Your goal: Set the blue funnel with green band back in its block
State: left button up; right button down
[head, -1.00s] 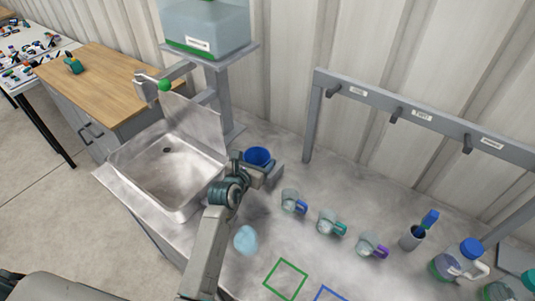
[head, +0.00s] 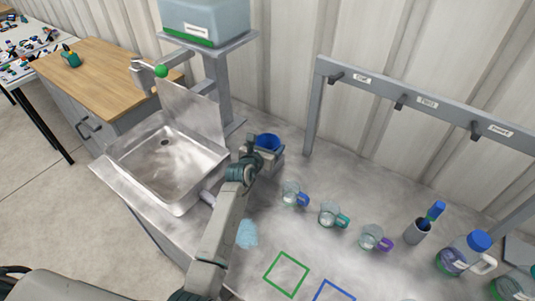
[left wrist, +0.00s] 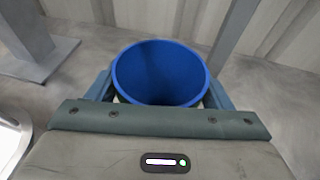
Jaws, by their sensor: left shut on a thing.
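The blue funnel (head: 267,141) is in my left gripper (head: 268,154), above the back of the counter between the sink and the rack. In the left wrist view the funnel (left wrist: 160,70) shows as a wide, round blue mouth, seen from above. The fingers of my left gripper (left wrist: 158,96) are shut on it, one on each side. My right gripper is not in view.
A steel sink (head: 165,165) is left of my arm. A tank stand (head: 222,85) is behind, and a grey hook rack (head: 312,110) is to the right. Several mugs (head: 328,214), a light-blue cloth (head: 247,234) and bottles (head: 468,252) are on the counter (head: 320,260).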

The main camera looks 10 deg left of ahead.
pick_arm(q)
jog(key=shift+f, duration=0.85)
jog(key=shift+r, duration=0.1)
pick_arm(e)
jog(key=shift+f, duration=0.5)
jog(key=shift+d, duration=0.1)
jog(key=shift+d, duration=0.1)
pick_arm(q)
jog(key=o, duration=0.9)
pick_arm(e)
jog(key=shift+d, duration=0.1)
pick_arm(q)
jog(key=shift+o, duration=0.2)
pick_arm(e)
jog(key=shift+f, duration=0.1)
